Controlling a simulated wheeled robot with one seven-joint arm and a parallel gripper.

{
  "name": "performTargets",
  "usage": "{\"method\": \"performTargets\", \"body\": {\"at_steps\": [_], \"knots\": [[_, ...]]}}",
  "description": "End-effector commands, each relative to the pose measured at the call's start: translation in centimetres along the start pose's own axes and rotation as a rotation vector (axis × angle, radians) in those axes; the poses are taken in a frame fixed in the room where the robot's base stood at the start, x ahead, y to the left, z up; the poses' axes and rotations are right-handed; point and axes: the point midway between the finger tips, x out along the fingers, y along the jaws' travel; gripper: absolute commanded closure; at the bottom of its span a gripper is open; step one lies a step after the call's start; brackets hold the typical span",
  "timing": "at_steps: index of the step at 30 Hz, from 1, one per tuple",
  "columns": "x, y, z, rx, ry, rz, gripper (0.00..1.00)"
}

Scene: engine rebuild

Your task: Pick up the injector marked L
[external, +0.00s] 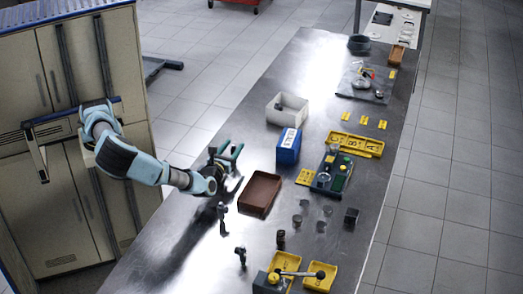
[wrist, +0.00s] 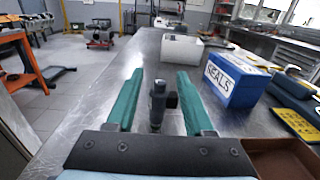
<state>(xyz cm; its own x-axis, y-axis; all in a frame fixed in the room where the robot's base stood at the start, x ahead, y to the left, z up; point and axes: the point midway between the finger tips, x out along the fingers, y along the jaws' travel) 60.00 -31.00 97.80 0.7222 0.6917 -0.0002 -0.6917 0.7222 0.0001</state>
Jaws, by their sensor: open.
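My gripper (external: 229,150) is open over the left side of the metal bench, with its green fingers pointing towards the far end. In the wrist view its two green fingers (wrist: 157,77) are spread apart. A dark upright injector-like part (wrist: 157,104) shows between them with a gap on each side. I cannot tell whether it stands within the fingers' reach. Two more dark upright injector-like parts stand nearer the camera in the external view, one (external: 222,217) below my gripper and one (external: 241,256) further down. No L mark is legible on any of them.
A brown tray (external: 247,205) lies right of my gripper. A blue SEALS box (external: 288,153) and a white bin (external: 275,114) stand beyond it. Yellow trays (external: 341,147) and small dark cups (external: 297,220) fill the right side. Bare bench (external: 150,255) lies at the lower left.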

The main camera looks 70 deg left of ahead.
Motion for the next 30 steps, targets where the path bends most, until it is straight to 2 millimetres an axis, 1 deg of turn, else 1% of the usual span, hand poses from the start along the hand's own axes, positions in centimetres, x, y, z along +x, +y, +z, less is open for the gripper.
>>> {"method": "performTargets", "body": {"at_steps": [1,3,9,23,30], "knots": [[0.39,0.03,0.10,0.001,-0.001,0.001,0.47],[0.57,0.01,0.02,0.001,-0.001,0.000,0.47],[0.56,-0.01,-0.06,0.000,0.000,-0.001,0.48],[0.54,-0.01,-0.05,0.000,0.000,-0.001,1.00],[0.53,-0.01,-0.05,0.000,0.000,-0.001,1.00]]}}
